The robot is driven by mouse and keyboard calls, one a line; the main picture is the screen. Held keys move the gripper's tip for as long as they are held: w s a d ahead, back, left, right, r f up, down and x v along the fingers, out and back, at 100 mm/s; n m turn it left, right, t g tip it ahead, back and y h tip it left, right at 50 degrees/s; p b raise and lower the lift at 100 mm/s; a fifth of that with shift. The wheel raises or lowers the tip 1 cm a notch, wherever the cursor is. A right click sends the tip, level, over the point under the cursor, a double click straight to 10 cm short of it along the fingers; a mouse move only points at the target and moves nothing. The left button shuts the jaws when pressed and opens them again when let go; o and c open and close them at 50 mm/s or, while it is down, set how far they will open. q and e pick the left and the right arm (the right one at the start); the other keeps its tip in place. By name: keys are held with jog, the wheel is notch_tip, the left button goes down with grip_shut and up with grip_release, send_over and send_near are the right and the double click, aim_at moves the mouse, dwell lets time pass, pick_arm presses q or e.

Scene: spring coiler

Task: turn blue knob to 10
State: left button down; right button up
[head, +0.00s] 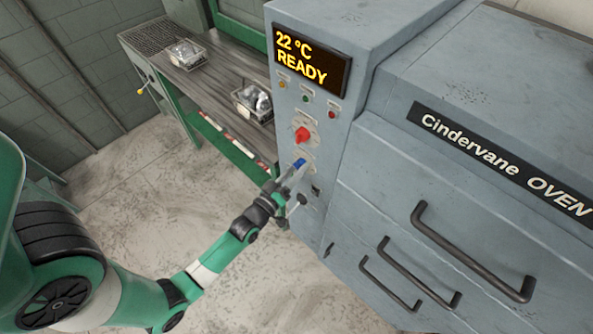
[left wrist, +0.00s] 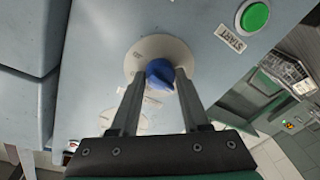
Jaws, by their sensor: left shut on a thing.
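The blue knob (head: 299,163) is on the oven's control panel, below a red knob (head: 302,135). In the left wrist view the blue knob (left wrist: 160,73) sits in front of a pale round dial (left wrist: 143,54), whose marks are too small to read. My left gripper (head: 296,170) is at the blue knob, and in the left wrist view its two fingers (left wrist: 155,82) stand on either side of it, shut on it. The fingers and the arm hide part of the dial in the head view. My right gripper is in neither view.
The panel display (head: 311,59) reads 22 °C READY. A green START button (left wrist: 254,16) is near the dial. The Cindervane oven (head: 480,180) with dark handles is to the right. A bench (head: 215,88) with wire baskets stands behind. Open floor lies below the arm.

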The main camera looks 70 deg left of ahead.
pick_arm(q)
jog(key=shift+m+t, duration=0.4)
jog(key=shift+m, duration=2.7)
jog(key=shift+c, duration=1.9)
grip_release()
jog(key=v, duration=1.1)
jog(key=shift+s+p, duration=0.3)
jog(key=shift+s, duration=0.05)
